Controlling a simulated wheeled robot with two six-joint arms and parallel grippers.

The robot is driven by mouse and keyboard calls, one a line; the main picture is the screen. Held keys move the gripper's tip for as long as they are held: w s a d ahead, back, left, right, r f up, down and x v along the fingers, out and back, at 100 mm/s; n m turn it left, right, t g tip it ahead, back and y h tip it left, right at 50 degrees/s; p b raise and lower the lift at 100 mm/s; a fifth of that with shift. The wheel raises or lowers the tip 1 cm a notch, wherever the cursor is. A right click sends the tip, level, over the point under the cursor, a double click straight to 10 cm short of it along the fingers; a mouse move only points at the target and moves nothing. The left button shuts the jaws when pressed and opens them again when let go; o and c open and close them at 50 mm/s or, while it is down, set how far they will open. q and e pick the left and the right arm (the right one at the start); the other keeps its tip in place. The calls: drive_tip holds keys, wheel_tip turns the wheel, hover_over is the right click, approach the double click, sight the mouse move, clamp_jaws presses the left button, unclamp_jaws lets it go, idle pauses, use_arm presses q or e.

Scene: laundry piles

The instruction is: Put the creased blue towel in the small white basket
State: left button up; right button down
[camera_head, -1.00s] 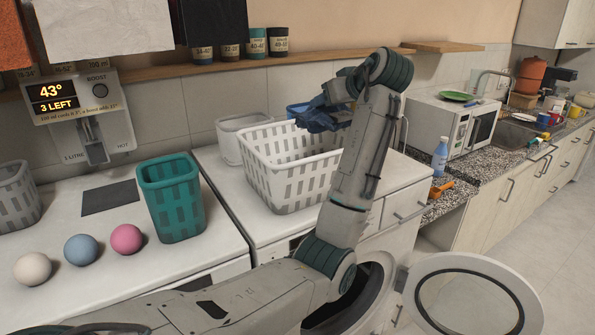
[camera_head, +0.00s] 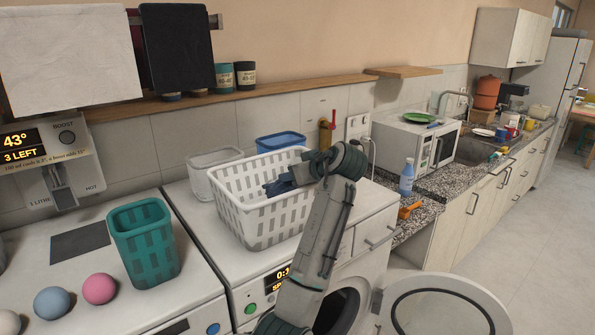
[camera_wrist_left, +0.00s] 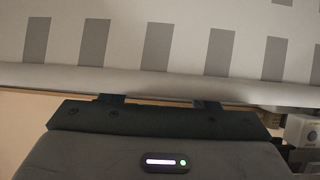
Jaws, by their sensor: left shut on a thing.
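My left gripper (camera_head: 292,178) reaches over the right rim of a white slotted basket (camera_head: 262,225) on the washing machine. I cannot tell whether the towel touches the basket floor. A smaller white basket (camera_head: 204,182) stands behind it to the left. In the left wrist view, a white slotted wall (camera_wrist_left: 190,45) fills the top, close to the dark gripper body; the fingertips and towel are hidden there. My right gripper is not in view.
A blue basket (camera_head: 281,142) stands behind the white slotted one. A teal basket (camera_head: 146,245) and several balls, one pink (camera_head: 100,289), sit on the left machine. The round door (camera_head: 440,305) below is open. A blue bottle (camera_head: 407,177) stands on the right counter.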

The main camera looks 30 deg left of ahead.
use_arm(q)
drive_tip(key=shift+a+f+b, duration=0.1)
drive_tip(key=shift+f+b, duration=0.25)
drive_tip(key=shift+f, duration=0.3)
drive_tip(key=o, duration=1.1)
drive_tip(key=shift+c, duration=0.2)
drive_tip(key=shift+r, duration=0.15)
drive_tip(key=shift+r+p, duration=0.45)
drive_tip(key=shift+r, duration=0.05)
drive_tip(key=b+v, duration=0.5)
drive_tip(key=v, duration=0.7)
